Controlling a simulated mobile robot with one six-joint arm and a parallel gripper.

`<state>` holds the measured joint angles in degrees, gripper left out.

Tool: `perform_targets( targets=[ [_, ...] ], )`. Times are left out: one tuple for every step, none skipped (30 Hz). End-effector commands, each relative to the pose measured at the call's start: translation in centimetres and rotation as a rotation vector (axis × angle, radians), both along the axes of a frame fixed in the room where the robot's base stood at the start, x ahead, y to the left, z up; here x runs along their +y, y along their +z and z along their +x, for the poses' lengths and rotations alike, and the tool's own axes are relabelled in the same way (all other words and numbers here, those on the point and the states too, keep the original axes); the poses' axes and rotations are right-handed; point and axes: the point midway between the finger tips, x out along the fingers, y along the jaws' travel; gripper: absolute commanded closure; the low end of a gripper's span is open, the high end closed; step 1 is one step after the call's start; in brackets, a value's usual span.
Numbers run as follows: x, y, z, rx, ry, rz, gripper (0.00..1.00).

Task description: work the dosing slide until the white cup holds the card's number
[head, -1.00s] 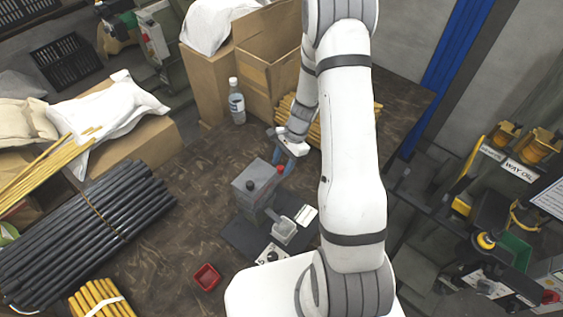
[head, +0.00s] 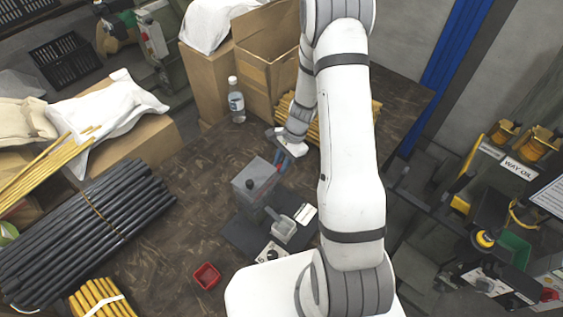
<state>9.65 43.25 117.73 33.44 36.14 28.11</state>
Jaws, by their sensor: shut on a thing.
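A red tray (head: 206,276) sits on the table at the front left. A bottle (head: 236,103) and open cardboard box (head: 267,66) stand behind. Black rods (head: 85,230) and yellow rods (head: 98,299) lie left. Bare table lies between rods and device.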

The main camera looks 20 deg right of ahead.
Motion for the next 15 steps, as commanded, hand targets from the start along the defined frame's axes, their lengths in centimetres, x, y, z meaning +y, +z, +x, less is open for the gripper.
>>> perform_targets(
  targets=[
    [0.0,0.0,0.0,-0.001,0.0,0.0,1.0],
    [0.0,0.0,0.0,-0.001,0.0,0.0,1.0],
    [0.0,0.0,0.0,-0.001,0.0,0.0,1.0],
    [0.0,0.0,0.0,-0.001,0.001,0.0,1.0],
    [0.0,0.0,0.0,-0.001,0.001,0.0,1.0],
    [0.1,0.0,0.0,-0.001,0.001,0.0,1.0],
    [0.2,0.0,-0.1,0.0,0.001,0.0,1.0],
    [0.4,-0.1,-0.2,-0.001,0.002,0.0,1.0],
    [0.8,-0.1,-0.5,-0.001,0.003,0.0,1.0],
    [1.2,-0.1,-0.7,-0.003,0.003,0.0,1.0],
    [1.6,-0.2,-1.0,-0.002,0.005,0.001,1.0],
    [2.1,-0.2,-1.4,-0.001,0.004,0.002,1.0],
    [2.5,-0.2,-1.7,-0.001,0.005,0.002,1.0],
    [2.9,-0.2,-2.0,-0.001,0.005,0.002,1.0],
    [3.1,-0.1,-2.2,-0.002,0.003,0.001,1.0]
  ],
)
